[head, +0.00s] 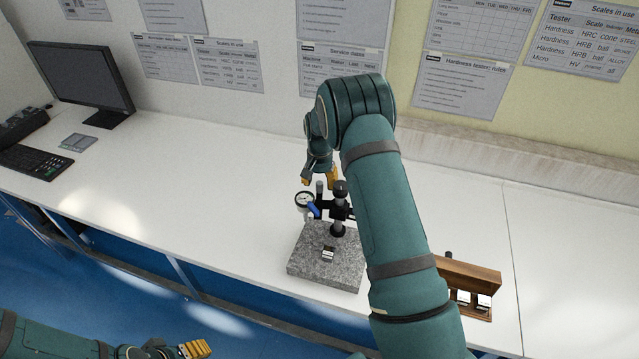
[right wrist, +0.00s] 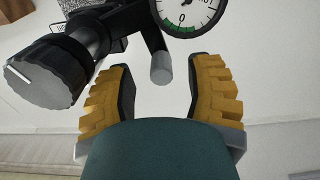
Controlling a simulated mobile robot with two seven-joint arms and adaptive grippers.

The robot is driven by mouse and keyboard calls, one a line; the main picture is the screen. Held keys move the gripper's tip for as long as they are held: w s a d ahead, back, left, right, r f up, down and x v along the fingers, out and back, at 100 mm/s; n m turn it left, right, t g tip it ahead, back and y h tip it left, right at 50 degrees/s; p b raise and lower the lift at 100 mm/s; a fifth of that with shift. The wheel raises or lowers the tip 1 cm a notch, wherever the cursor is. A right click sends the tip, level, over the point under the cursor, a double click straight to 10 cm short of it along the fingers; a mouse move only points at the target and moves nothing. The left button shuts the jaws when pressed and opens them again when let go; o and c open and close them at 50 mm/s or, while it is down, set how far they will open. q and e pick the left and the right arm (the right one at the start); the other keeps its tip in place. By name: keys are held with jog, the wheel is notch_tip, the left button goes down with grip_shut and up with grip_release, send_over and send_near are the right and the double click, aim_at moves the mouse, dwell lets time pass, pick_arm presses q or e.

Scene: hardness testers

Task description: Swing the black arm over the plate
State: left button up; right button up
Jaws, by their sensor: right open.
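A test stand rises from a speckled grey granite plate (head: 306,262) on the bench. Its black arm (head: 348,212) carries a round dial gauge (head: 304,199) and a blue part (head: 313,210). A small metal block (head: 328,253) lies on the plate. My right gripper (head: 319,178) is open, just behind the stand. In the right wrist view, a grey rod end (right wrist: 161,70) shows between its yellow fingers (right wrist: 162,95), with no visible contact. A black knob (right wrist: 45,75) is beside the left finger, and the dial shows at the top. My left gripper (head: 196,348) is low at the bottom edge, away from the stand.
A wooden holder (head: 470,272) with metal blocks stands right of the plate, partly behind my right arm. A monitor (head: 82,75), keyboard (head: 32,161) and small grey pad (head: 79,142) are at the far left. The bench (head: 190,190) between them and the plate is clear.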

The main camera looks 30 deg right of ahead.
jog(key=shift+w+f, duration=0.1)
jog(key=shift+f, duration=0.45)
grip_shut()
